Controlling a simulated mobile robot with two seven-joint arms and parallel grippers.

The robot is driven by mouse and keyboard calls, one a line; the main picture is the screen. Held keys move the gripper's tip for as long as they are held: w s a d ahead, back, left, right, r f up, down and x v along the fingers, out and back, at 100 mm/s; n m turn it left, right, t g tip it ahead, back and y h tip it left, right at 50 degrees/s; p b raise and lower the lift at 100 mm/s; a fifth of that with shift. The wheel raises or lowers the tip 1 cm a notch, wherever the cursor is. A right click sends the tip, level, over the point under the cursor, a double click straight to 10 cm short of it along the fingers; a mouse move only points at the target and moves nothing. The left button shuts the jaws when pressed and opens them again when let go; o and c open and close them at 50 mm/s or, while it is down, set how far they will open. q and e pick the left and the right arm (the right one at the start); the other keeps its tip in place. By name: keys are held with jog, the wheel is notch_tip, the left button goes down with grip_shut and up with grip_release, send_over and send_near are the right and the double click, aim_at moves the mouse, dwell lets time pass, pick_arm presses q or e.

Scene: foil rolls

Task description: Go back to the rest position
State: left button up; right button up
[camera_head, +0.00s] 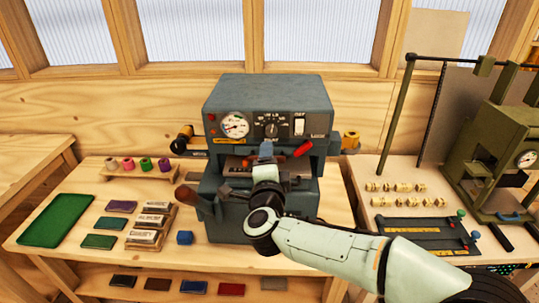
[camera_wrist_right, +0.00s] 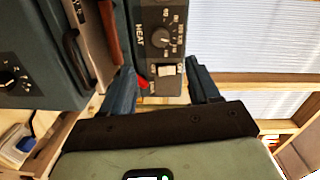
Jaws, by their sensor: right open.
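My right arm reaches in from the lower right of the head view. Its gripper (camera_head: 265,150) is at the front of the grey-blue machine (camera_head: 265,95), just below the dial panel. In the right wrist view the gripper (camera_wrist_right: 165,88) has its two blue fingers spread apart, with nothing held between them. The machine's panel, with a heat knob (camera_wrist_right: 160,37) and a white switch (camera_wrist_right: 166,70), shows behind the gap between the fingers. I cannot tell whether a finger touches the machine. My left gripper is in neither view.
A small rack of colored rolls (camera_head: 138,173), a green mat (camera_head: 56,220) and several small pads and blocks lie left of the machine. A red lever (camera_head: 303,149) juts out near my gripper. Gold rolls (camera_head: 400,187) and a green press (camera_head: 505,150) stand on the right table.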

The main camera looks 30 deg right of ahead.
jog(key=shift+s+a, duration=0.2)
jog(key=shift+s, duration=0.15)
jog(key=a+f+n+g+y, duration=0.3)
jog(key=f+n, duration=0.3)
jog(key=f, duration=1.2)
jog(key=a+f+n+g+y, duration=0.2)
jog(key=a+f+n+y, duration=0.3)
jog(key=f, duration=1.4)
jog(key=s+a+f+n+g+y, duration=0.1)
jog(key=s+f+n+g, duration=0.35)
jog(key=s+f, duration=0.9)
jog(key=s+a+f+n+g+y, duration=0.1)
jog(key=s+a+f+g, duration=0.1)
jog(key=s, duration=0.4)
jog(key=s+a+f+g+y, duration=0.1)
jog(key=s+a+f+g, duration=0.1)
jog(key=s+f, duration=0.2)
jog(key=s+a+f+n+g+y, duration=0.1)
jog(key=s+f, duration=0.3)
jog(key=s, duration=0.5)
jog(key=shift+s+a+n+g, duration=0.35)
jog(key=shift+s+a+g, duration=0.05)
jog(key=shift+g, duration=0.45)
